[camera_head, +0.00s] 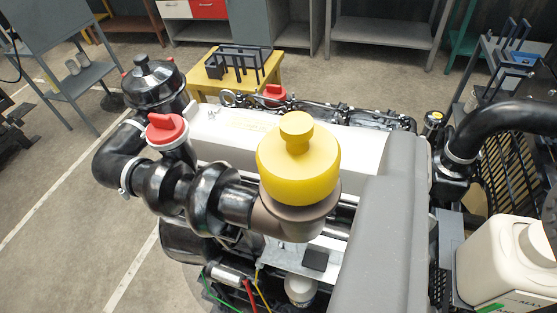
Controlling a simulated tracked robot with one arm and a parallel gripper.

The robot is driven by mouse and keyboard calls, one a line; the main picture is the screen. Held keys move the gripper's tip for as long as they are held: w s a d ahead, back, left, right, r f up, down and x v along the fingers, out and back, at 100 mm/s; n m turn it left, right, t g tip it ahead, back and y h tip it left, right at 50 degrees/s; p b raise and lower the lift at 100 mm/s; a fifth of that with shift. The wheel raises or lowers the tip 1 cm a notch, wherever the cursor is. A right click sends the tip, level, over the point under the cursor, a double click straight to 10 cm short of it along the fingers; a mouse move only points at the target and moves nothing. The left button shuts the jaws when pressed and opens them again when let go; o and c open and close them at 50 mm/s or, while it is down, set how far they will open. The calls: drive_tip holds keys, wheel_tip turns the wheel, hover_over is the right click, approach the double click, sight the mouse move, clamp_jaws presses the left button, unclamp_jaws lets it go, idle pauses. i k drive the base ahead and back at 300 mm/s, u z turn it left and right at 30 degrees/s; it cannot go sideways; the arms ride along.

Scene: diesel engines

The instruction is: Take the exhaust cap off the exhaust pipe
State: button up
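A yellow cap with a round knob on top (298,165) sits on the upward mouth of a brown-grey pipe (275,222); I take these as the exhaust cap and exhaust pipe. The cap covers the pipe's opening and looks seated. The pipe bends and joins a black turbo-like part (182,188) on its left. My gripper is not visible in this view, and nothing is seen touching the cap.
A red cap (166,129) stands left of the yellow cap, and another red cap (273,93) lies behind. A grey cover (380,235) is close on the right. A black hose (505,117) and white tank (508,262) are further right. Open floor (55,200) lies left.

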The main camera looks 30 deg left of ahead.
sight(298, 161)
drive_tip(key=u, duration=0.05)
drive_tip(key=k, duration=0.85)
drive_tip(key=u, duration=0.75)
drive_tip(key=i, duration=0.5)
drive_tip(key=z, duration=0.15)
